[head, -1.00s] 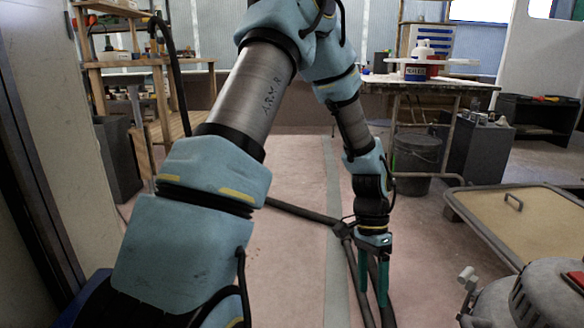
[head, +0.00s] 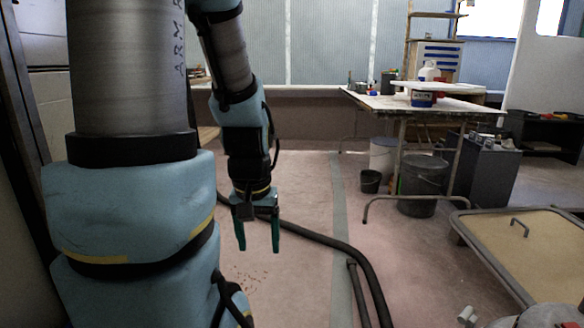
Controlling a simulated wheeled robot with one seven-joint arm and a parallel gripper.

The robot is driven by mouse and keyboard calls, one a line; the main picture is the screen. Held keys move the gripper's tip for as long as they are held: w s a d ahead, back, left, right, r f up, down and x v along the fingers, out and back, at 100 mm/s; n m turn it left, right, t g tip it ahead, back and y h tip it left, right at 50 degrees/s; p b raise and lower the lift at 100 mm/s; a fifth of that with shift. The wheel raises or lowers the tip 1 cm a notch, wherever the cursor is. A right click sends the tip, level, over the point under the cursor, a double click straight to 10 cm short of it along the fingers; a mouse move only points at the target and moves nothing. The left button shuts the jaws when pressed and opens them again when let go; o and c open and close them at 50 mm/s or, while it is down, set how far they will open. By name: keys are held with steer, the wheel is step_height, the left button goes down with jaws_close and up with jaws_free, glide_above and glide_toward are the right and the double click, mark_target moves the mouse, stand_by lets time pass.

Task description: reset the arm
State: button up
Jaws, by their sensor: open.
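My gripper (head: 257,243) hangs at the end of my blue and grey arm, left of the middle in the head view. Its two green fingers point down and stand apart, with nothing between them. The fingertips are above the pinkish floor (head: 310,275). The upper part of my arm runs out of the top of the picture.
Dark hoses (head: 345,252) run along the floor behind and right of my gripper. A worktable (head: 415,103) with cans on it stands at the back right, with buckets (head: 420,180) beneath. A framed tan panel (head: 535,250) lies at the right. A shelf edge is at the left.

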step_height(320, 180, up, 33)
steer(key=p, duration=3.1)
